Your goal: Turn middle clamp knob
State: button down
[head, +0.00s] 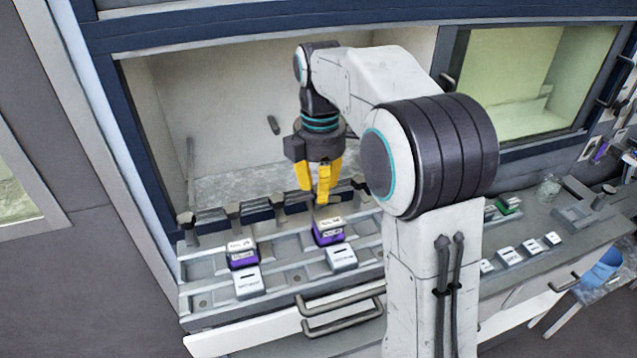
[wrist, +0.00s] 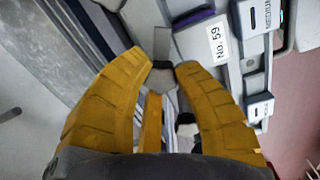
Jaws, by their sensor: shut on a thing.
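The row of dark grey clamp knobs runs along the back of the metal fixture in the head view. My gripper (head: 322,196) has yellow fingers and points down at this row, just behind a purple and white block (head: 328,231). In the wrist view its fingertips (wrist: 163,72) close around a grey clamp knob (wrist: 162,82) with a flat grey bar beyond it. The fingers hide most of this knob in the head view. I cannot read the knob's turn angle.
Other knobs stand to the left, one close by (head: 277,203) and one at the far left (head: 187,222). A second purple and white block (head: 242,253) sits on the fixture. Drawer handles (head: 342,308) stick out in front.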

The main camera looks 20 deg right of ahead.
jog(key=n, duration=0.5)
jog(key=shift+w+d, duration=0.1)
jog(key=shift+f+n, duration=0.1)
jog(key=shift+n, duration=0.2)
dwell(0.4)
jog(key=c, duration=1.3)
grip_release()
jog(key=shift+d, duration=0.1)
jog(key=shift+o, duration=0.8)
jog(key=shift+d, duration=0.15)
jog(key=shift+o, duration=1.1)
notch_tip(320, 180, up, 12)
